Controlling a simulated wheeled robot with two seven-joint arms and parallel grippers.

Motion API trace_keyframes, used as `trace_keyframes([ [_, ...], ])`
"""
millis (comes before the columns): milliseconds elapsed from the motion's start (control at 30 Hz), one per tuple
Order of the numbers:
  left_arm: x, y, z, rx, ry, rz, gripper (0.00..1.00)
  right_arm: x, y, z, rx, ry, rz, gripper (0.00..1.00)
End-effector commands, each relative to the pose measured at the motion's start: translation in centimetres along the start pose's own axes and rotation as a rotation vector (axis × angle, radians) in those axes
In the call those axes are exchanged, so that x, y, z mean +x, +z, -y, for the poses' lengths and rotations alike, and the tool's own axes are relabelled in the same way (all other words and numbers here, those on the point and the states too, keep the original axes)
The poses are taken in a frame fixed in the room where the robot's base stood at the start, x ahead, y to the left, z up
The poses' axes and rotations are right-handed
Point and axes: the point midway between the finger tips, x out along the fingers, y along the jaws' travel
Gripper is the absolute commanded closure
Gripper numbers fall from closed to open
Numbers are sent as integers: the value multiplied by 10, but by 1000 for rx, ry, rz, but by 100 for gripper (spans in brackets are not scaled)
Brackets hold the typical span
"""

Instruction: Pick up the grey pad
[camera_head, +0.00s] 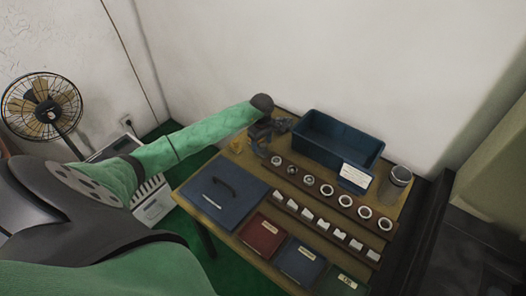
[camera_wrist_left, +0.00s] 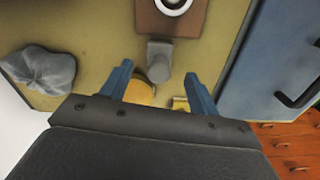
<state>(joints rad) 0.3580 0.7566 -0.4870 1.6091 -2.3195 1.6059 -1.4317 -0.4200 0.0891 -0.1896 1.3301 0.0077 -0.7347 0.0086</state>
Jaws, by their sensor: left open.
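A small grey piece with a darker rounded end, which looks like the grey pad (camera_wrist_left: 159,50), lies on the tan table top at the end of a brown ring board in the left wrist view. My left gripper (camera_wrist_left: 158,76) is open, with its two blue fingers on either side of the pad's near end. Nothing is clearly held between them. I cannot tell whether either finger touches the pad. In the head view my left gripper (camera_head: 262,146) is over the table's far left corner, and the pad is not clear there.
A crumpled grey cloth (camera_wrist_left: 38,70) lies beside the gripper. Yellow pieces (camera_wrist_left: 141,92) show between the fingers. A blue lidded case (camera_head: 226,193), ring boards (camera_head: 297,178), a dark blue bin (camera_head: 338,139) and a grey canister (camera_head: 395,185) crowd the table.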

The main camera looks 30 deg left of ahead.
Motion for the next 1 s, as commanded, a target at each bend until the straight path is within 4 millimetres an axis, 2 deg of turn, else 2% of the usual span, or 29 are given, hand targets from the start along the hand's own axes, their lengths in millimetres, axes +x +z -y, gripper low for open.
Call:
trace_keyframes([
  [200,28,1,-3,-2,-1,3,39,-8,-7,3,3,-4,3,64],
  [567,34,0,-3,0,1,-1,39,-16,-14,4,4,-5,2,64],
  [833,34,0,-3,0,0,0,90,-13,-10,3,4,-5,7,64],
  [1000,34,0,-3,0,0,0,91,-13,-8,3,4,-5,10,64],
])
